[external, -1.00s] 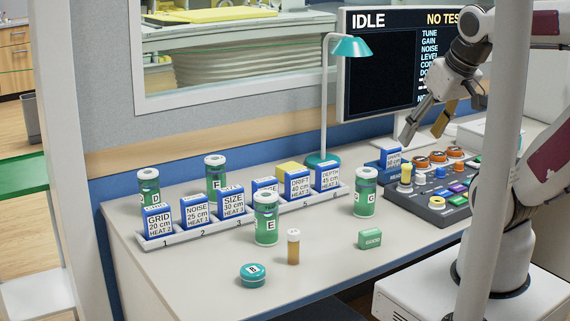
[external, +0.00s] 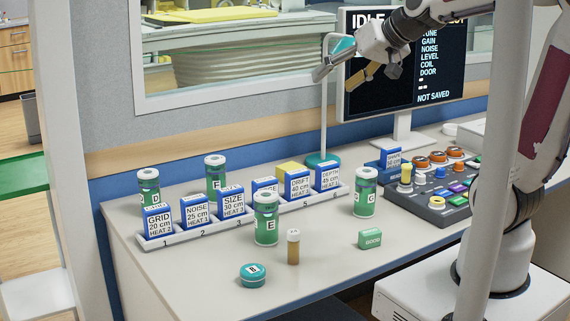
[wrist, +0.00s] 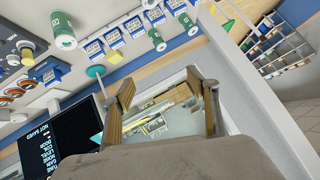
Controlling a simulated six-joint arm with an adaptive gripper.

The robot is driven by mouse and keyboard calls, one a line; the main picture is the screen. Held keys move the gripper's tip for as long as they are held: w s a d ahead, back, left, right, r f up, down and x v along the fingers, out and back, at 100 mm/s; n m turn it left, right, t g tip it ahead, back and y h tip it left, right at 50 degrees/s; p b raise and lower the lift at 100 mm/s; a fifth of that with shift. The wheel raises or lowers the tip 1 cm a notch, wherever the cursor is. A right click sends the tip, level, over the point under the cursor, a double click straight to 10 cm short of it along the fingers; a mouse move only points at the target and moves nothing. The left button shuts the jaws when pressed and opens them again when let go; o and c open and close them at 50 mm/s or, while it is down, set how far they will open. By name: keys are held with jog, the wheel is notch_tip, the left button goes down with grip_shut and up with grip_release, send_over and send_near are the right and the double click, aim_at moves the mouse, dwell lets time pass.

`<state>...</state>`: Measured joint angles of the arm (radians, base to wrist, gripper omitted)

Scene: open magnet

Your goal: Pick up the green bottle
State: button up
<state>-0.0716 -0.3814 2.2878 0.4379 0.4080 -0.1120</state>
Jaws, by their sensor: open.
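Several green bottles with white lids stand upright on the desk in the external view. Bottle E (external: 266,221) is in front of the card rack, bottle G (external: 365,196) is to its right, and bottles D (external: 149,183) and F (external: 215,174) stand behind the rack, partly hidden by cards. In the wrist view, a green bottle (wrist: 63,30) shows at the upper left and two others near the top middle. My gripper (external: 333,84) is open and empty, high above the desk near the lamp and monitor, apart from every bottle.
A white rack (external: 190,236) holds several blue cards. A teal lamp (external: 322,160) and monitor (external: 430,80) stand behind. A button panel (external: 440,190) is at the right.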

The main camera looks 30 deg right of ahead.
jog(key=w+r+m+t+h, duration=0.25)
jog(key=w+m, duration=0.25)
jog(key=w, duration=1.2)
jog(key=w+d+f+m+h, duration=0.55)
jog(key=w+d+f, duration=0.2)
jog(key=w, duration=0.25)
jog(key=m+g+h, duration=0.7)
jog(key=g+h, duration=0.1)
jog(key=g, duration=0.5)
send_near(357, 185)
jog(key=x, duration=0.5)
jog(key=shift+w+d+f, duration=0.1)
jog(key=shift+w+d, duration=0.15)
jog(key=shift+w, duration=0.1)
jog(key=shift+s+f+g+h, duration=0.15)
jog(key=shift+s+g+h, duration=0.1)
jog(key=shift+s+h, duration=0.05)
